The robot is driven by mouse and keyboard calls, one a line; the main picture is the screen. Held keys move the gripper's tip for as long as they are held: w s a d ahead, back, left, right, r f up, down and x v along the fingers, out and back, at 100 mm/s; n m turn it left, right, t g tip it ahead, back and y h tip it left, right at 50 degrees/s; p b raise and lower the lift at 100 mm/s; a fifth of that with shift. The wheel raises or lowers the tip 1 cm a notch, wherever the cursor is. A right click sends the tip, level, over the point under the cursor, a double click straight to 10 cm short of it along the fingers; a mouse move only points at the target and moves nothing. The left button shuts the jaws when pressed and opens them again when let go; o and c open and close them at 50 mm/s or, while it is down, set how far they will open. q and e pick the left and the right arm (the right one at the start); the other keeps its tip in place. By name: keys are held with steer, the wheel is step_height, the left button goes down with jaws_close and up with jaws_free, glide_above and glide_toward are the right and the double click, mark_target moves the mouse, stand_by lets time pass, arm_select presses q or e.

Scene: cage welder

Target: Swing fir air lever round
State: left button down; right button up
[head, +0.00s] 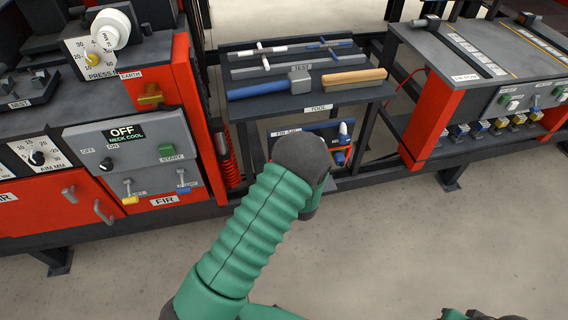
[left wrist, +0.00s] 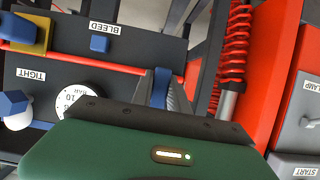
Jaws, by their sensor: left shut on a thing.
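The fir air panel (head: 285,133) is low in the middle of the head view, partly covered by my left wrist. In the left wrist view, a blue lever handle (left wrist: 161,84) stands at the end of a red pipe (left wrist: 95,61). My left gripper (left wrist: 170,98) is shut on this lever. Its fingers are mostly hidden behind the green gripper body, and the head view hides them behind the wrist. The lever's exact angle is hard to tell.
The panel also carries a blue bleed button (left wrist: 100,44), a yellow block (left wrist: 38,36) and a white gauge (left wrist: 82,98). A red coiled hose (left wrist: 233,50) is close beside the gripper. Above the panel is a tool shelf (head: 345,96). Open floor (head: 420,240) lies to the right.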

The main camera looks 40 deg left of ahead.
arm_select(q)
steer(key=shift+a+r, duration=0.1)
steer(key=shift+r, duration=0.05)
steer(key=c, duration=1.3)
jaws_free()
steer(key=p+v, duration=0.1)
steer(key=v, duration=0.4)
steer(key=p+v, duration=0.2)
steer(key=v, duration=0.4)
steer(key=p+v, duration=0.1)
steer(key=v, duration=0.4)
steer(key=shift+s+d, duration=0.2)
steer(key=shift+d, duration=0.2)
